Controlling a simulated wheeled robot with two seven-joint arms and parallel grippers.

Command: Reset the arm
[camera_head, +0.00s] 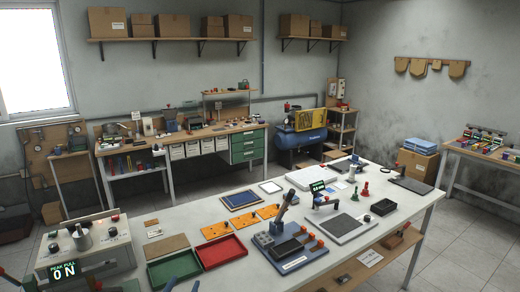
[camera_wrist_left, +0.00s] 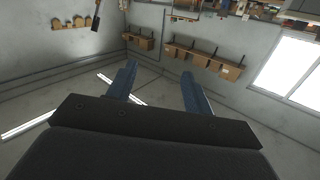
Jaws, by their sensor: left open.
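My left gripper (camera_wrist_left: 159,70) shows in the left wrist view with its two blue fingers spread wide and nothing between them. The rest of the left arm is out of the picture. My right gripper is in neither view.
The white table (camera_head: 205,208) holds a red tray (camera_head: 222,251), a blue fixture with an upright lever (camera_head: 283,207), orange plates (camera_head: 243,221) and a black bin (camera_head: 383,207). A tester (camera_head: 90,246) reading 0 N stands at the left. A workbench (camera_head: 185,138) is behind.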

